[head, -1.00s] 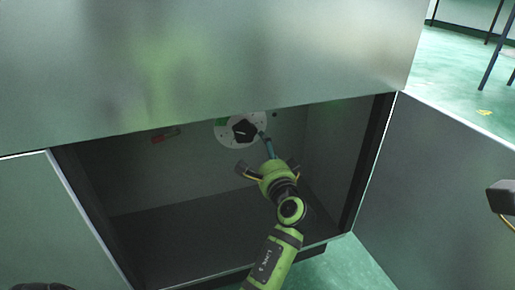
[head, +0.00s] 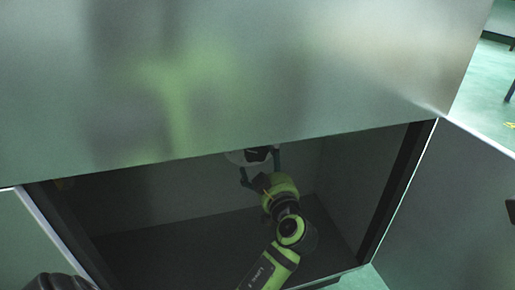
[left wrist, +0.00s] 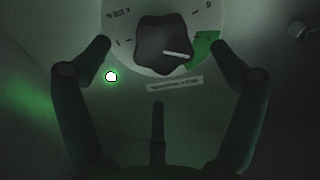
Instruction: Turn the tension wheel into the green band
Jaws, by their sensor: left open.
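The tension wheel (left wrist: 164,45) is a dark lobed knob with a pale pointer mark, on a round white dial with printed marks. The green band (left wrist: 203,50) lies on the dial's right side in the left wrist view, and the pointer mark is aimed toward it. In the head view the dial (head: 236,157) is on the cabinet's back wall, its top hidden by the upper panel. My left gripper (head: 260,163) is open before it, with its fingers either side of the wheel; in the wrist view they look apart from it. My right gripper is not in view.
The upper panel (head: 240,70) overhangs the cabinet opening. The side wall (head: 395,190) and the open door (head: 455,210) bound it on the right. The dark cabinet floor (head: 150,250) is clear. A small label (left wrist: 175,84) and a lit green lamp (left wrist: 111,76) are below the dial.

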